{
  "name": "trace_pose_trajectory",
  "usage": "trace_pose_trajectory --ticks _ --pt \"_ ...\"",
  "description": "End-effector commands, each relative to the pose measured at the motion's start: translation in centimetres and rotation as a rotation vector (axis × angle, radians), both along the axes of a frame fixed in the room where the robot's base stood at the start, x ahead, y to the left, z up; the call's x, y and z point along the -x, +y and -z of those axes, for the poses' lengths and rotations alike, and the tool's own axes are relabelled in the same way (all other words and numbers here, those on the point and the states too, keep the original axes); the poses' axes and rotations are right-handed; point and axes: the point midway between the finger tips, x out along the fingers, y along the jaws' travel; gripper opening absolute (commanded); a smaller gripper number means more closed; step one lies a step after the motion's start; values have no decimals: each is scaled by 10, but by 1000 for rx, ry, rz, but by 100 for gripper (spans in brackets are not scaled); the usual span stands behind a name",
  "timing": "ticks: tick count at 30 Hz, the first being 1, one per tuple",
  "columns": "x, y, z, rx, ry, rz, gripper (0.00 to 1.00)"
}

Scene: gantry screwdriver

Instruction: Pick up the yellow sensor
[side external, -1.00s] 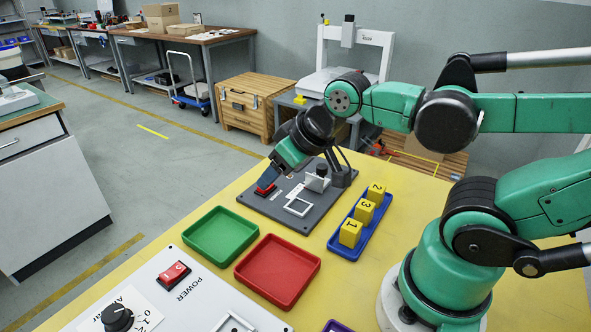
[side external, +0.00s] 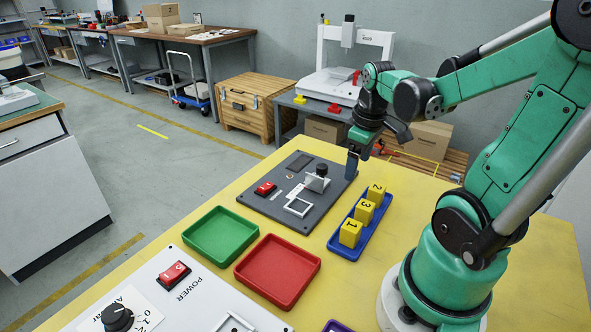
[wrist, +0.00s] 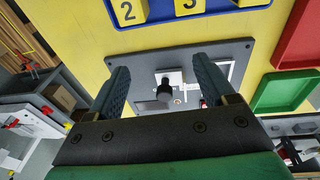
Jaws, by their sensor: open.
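A small yellow part (side external: 300,99) sits on the grey side bench at the back; it may be the sensor, but it is too small to tell. Several yellow numbered blocks (side external: 350,232) stand in a blue tray (side external: 341,246) on the yellow table. Blocks 2 (wrist: 128,11) and 3 (wrist: 186,5) also show at the top of the wrist view. My gripper (side external: 352,166) is open and empty, pointing down near the far right corner of the grey panel, beyond the blue tray. In the wrist view its fingers (wrist: 162,78) are apart, with the panel below.
The grey panel (side external: 258,201) bears a red switch (side external: 265,188), a black knob (side external: 321,170) and a white frame. Green (side external: 220,234) and red (side external: 278,271) trays lie nearer. A red part (side external: 335,109) and a white machine (side external: 328,88) are on the side bench.

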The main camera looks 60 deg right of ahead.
Motion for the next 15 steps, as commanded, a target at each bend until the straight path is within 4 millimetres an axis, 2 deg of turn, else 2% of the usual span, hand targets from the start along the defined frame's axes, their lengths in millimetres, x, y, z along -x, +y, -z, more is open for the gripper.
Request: trace_pose_trajectory --ticks 1,3,6,11,15 --pt "11 -13 5 -22 34 13 76" --pt "24 -23 10 -53 71 9 76" --pt "35 -30 14 -81 98 2 76" --pt "38 -32 23 -89 106 -4 76" --pt "37 -32 37 -88 105 -4 76"
